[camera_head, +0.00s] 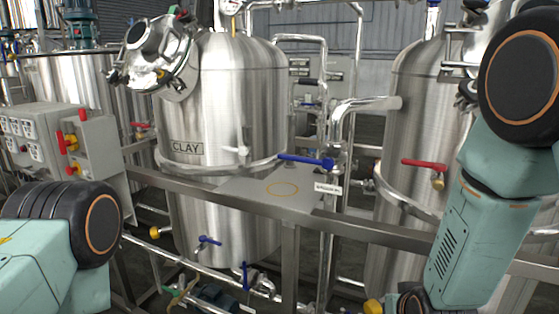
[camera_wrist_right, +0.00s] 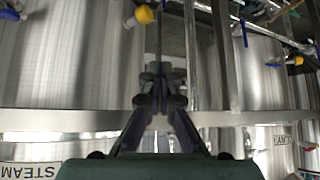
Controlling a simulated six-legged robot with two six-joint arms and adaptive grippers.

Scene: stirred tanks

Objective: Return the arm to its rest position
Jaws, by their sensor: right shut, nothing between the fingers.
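In the right wrist view my right gripper (camera_wrist_right: 158,75) is shut and empty, its dark fingers meeting near the picture's middle. In the head view my right arm (camera_head: 470,240) hangs down the right side, and its gripper is not visible there. My left arm (camera_head: 50,250) shows at the lower left, and its gripper is out of view. A steel tank labelled CLAY (camera_head: 230,100) stands upright beyond the rail.
A steel rail (camera_head: 390,235) crosses in front of the tanks, with a flat plate (camera_head: 245,190) bearing an orange ring. A blue-handled valve (camera_head: 305,160), a red-handled valve (camera_head: 425,163) and pipes stand close to my right arm. A control box (camera_head: 40,135) is at left.

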